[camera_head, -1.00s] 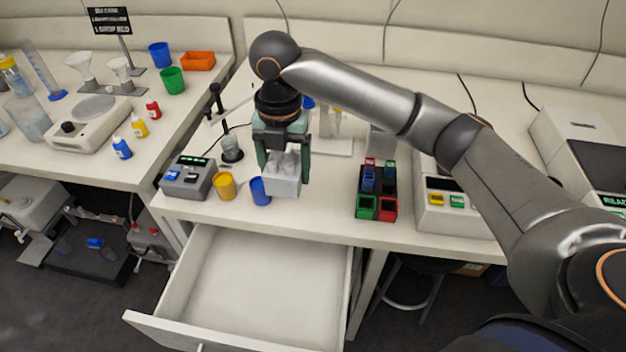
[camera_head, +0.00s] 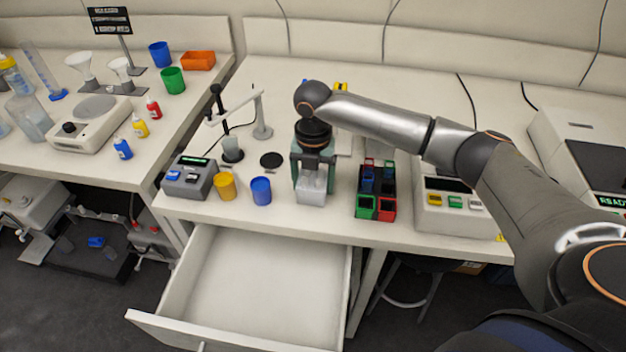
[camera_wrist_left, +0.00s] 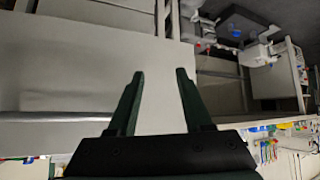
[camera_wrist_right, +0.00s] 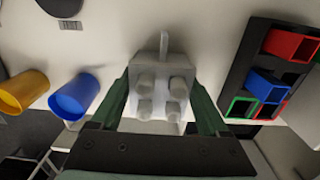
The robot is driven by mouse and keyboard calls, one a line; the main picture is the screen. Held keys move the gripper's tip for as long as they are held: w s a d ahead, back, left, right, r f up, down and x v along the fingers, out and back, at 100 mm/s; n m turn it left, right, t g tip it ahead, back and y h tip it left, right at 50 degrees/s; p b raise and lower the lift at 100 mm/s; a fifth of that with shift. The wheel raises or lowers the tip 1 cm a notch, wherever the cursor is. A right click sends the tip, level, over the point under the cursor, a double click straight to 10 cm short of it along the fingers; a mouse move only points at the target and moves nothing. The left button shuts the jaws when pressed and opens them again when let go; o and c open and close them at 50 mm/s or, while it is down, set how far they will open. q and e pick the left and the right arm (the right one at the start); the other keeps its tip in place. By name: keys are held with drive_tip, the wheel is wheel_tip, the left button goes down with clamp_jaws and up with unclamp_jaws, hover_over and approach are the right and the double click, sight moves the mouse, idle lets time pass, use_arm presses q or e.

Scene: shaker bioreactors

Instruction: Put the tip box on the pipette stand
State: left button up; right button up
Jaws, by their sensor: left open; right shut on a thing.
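A pale grey box (camera_head: 311,190) with several round knobs on top, apparently the tip box, is in my right gripper (camera_head: 313,172), near the bench's front edge. The right wrist view shows the box (camera_wrist_right: 160,85) upright between the two fingers, with a small tab at its far side. Whether it clears the bench top is hard to tell. Behind my right arm, a yellow part (camera_head: 341,86) shows, probably of the pipette stand; the rest is hidden. My left gripper (camera_wrist_left: 158,75) is open and empty, and shows only in its own wrist view.
A blue cup (camera_head: 261,191) and a yellow cup (camera_head: 225,186) stand left of the box. A black rack with red, green and blue holders (camera_head: 376,190) stands close on the right. An open drawer (camera_head: 255,280) juts out below. A dark disc (camera_head: 271,160) lies behind the cups.

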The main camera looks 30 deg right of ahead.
sight(313, 178)
drive_tip(key=o, duration=1.3)
drive_tip(key=shift+f, duration=0.1)
wheel_tip(313, 178, up, 12)
drive_tip(key=shift+r, duration=0.15)
